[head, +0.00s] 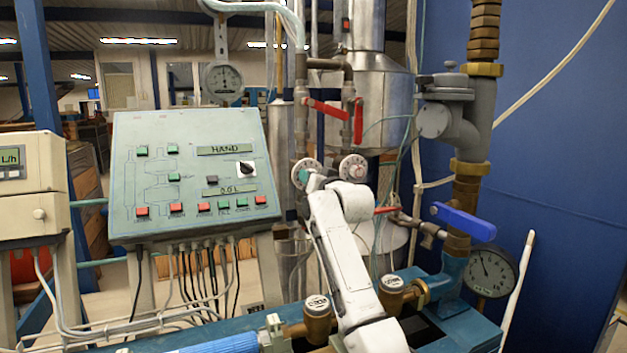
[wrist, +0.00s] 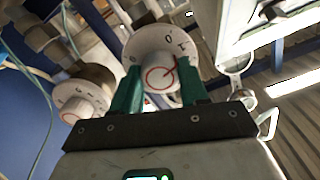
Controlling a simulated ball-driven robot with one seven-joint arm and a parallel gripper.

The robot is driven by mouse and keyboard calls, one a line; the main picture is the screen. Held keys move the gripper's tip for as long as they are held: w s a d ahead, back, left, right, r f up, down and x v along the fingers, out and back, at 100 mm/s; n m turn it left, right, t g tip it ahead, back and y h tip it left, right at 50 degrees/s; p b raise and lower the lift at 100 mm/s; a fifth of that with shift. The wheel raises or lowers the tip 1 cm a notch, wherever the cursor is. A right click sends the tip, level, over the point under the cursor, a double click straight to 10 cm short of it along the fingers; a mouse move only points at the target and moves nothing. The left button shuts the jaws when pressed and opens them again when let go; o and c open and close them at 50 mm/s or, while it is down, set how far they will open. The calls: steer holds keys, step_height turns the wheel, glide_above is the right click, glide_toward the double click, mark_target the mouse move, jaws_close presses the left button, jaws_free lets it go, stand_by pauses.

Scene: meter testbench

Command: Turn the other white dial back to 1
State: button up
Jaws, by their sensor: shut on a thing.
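Two white round dials sit side by side on the pipework in the head view: a left dial (head: 311,165) and a right dial (head: 353,167). My gripper (head: 303,177) is at the left dial, its teal fingers partly covering the face. In the wrist view the gripped dial (wrist: 152,42) shows a red ring and dark numerals, among them a 0, on its rim. My green fingers (wrist: 161,82) are shut on it from both sides. The other dial (wrist: 80,103) is at the left of the wrist view, apart from my fingers. I cannot tell the exact setting of either dial.
Red lever handles (head: 325,109) hang just above the dials. A green control panel (head: 190,175) stands to the left. A blue valve handle (head: 464,221) and a pressure gauge (head: 490,271) are at the right. A round meter (head: 223,79) hangs above the panel.

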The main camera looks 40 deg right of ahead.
steer(key=shift+f, duration=0.25)
steer(key=o, duration=0.8)
steer(key=shift+a, duration=0.1)
steer(key=shift+o, duration=1.3)
steer(key=shift+r, duration=0.15)
steer(key=b+v, duration=0.1)
steer(key=v, duration=0.9)
steer(key=shift+s+b, duration=0.35)
steer(key=shift+b, duration=0.05)
